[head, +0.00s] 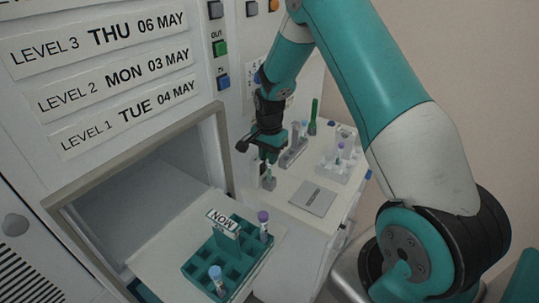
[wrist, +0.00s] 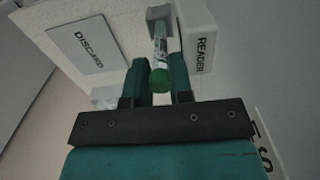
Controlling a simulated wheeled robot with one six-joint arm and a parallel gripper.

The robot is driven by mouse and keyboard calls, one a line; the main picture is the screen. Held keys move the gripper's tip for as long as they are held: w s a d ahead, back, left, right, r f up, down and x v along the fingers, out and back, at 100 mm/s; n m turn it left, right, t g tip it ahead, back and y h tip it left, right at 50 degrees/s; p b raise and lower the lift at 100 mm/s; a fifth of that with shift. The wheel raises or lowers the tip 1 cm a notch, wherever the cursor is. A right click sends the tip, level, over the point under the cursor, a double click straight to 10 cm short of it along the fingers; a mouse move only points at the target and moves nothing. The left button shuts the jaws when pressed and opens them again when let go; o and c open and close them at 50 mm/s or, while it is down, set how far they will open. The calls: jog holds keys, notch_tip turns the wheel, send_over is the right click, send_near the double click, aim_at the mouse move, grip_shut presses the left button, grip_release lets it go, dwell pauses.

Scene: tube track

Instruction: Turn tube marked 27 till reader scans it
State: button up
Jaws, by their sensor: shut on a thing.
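My gripper (head: 269,158) is over the near end of the side counter, pointing down. In the wrist view, its two teal fingers (wrist: 162,75) are shut on a green-capped tube (wrist: 160,80), one on each side. The tube's far end reaches a small grey block (wrist: 160,18), which also shows under my gripper in the head view (head: 268,184). No number 27 can be read on the tube. A white box marked READER (wrist: 201,42) stands right beside the block. I cannot make out the reader in the head view.
A flat grey plate marked DISCARD (wrist: 88,50) lies on the counter (head: 285,212). Behind stand a grey rack (head: 294,152) and a white rack (head: 334,172) with tubes. A teal rack (head: 205,266) with a MON sign and capped tubes stands in front of an open wall hatch.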

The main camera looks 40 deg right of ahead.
jog(key=shift+f, duration=0.45)
jog(key=o, duration=0.8)
jog(key=shift+o, duration=0.2)
jog(key=shift+w+a+r, duration=0.1)
jog(key=shift+w, duration=0.1)
jog(key=shift+r+b, duration=0.2)
jog(key=shift+b, duration=0.1)
notch_tip(320, 180, up, 17)
jog(key=b, duration=0.3)
jog(key=shift+s+d+b, duration=0.25)
jog(key=shift+b, duration=0.1)
jog(key=shift+f, duration=0.1)
